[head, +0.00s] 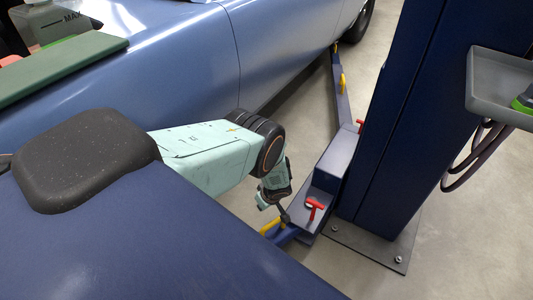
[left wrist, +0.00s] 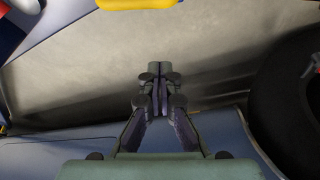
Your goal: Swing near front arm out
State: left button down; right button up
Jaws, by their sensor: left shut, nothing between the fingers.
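A dark blue lift post (head: 400,130) stands at the right in the head view, with blue lift arms at its foot. The near lift arm (head: 287,236) comes out low toward me, with a yellow handle (head: 271,226) on it; most of this arm is hidden behind my own blue body. My left gripper (head: 286,217) points down just beside the yellow handle; I cannot tell whether they touch. In the left wrist view the left gripper (left wrist: 159,75) is shut and empty, with a yellow piece (left wrist: 138,3) at the top edge, apart from the fingertips. My right gripper does not show.
A red T-handle (head: 315,206) sits on the lift base. The far lift arm (head: 341,105) with a yellow handle (head: 342,82) reaches toward the blue car (head: 280,45). A grey tray (head: 490,88) hangs on the post. Concrete floor is clear right of the post.

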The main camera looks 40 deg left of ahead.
pick_arm(q)
notch_tip(320, 180, down, 10)
jog(key=b, duration=0.9)
jog(key=shift+d, duration=0.15)
jog(key=shift+s+f, duration=0.1)
dwell(0.3)
